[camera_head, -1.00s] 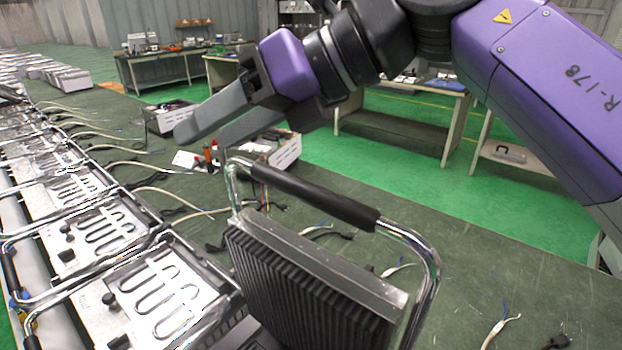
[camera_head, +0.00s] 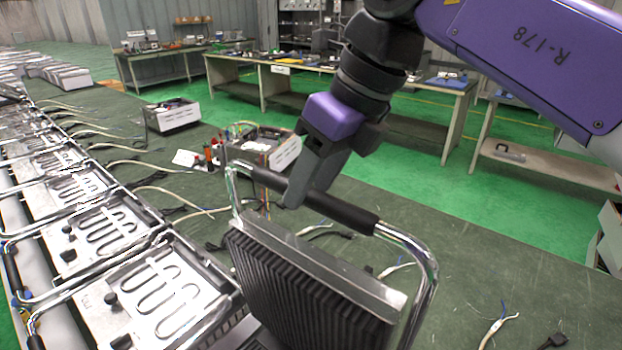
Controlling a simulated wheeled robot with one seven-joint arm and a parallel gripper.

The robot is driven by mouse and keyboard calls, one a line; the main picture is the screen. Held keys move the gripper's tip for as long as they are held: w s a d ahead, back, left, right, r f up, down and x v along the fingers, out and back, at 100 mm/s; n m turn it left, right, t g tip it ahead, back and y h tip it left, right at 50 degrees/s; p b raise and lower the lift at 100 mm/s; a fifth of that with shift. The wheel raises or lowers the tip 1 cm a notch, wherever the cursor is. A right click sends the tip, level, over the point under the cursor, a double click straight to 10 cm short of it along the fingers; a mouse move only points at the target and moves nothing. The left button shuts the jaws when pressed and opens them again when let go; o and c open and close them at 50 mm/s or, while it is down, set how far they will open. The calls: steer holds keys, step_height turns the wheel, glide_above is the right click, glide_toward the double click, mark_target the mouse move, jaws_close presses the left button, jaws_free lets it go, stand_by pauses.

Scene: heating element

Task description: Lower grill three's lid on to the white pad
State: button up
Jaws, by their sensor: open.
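A raised grill lid (camera_head: 310,285) stands nearly upright at bottom centre, its dark ribbed plate facing left. Its chrome handle frame carries a black grip bar (camera_head: 345,211) along the top. I see no number marking it as grill three. My gripper (camera_head: 300,195) points down at the left part of this bar, with a grey finger crossing in front of it. The gripper is open; the second finger is mostly hidden, and I cannot tell whether either finger touches the bar. I cannot make out a white pad.
A row of open grills with heating elements (camera_head: 165,290) runs along the left, with chrome handles sticking up. A white tool box (camera_head: 265,150) stands behind the lid, another box (camera_head: 172,115) farther back. Loose cables lie on the dark green table (camera_head: 480,265), which is mostly clear at right.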

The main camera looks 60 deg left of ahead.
steer(key=shift+s+a+f, duration=0.1)
steer(key=shift+a+f, duration=0.05)
steer(key=shift+f, duration=0.15)
jaws_close()
stand_by(1.3)
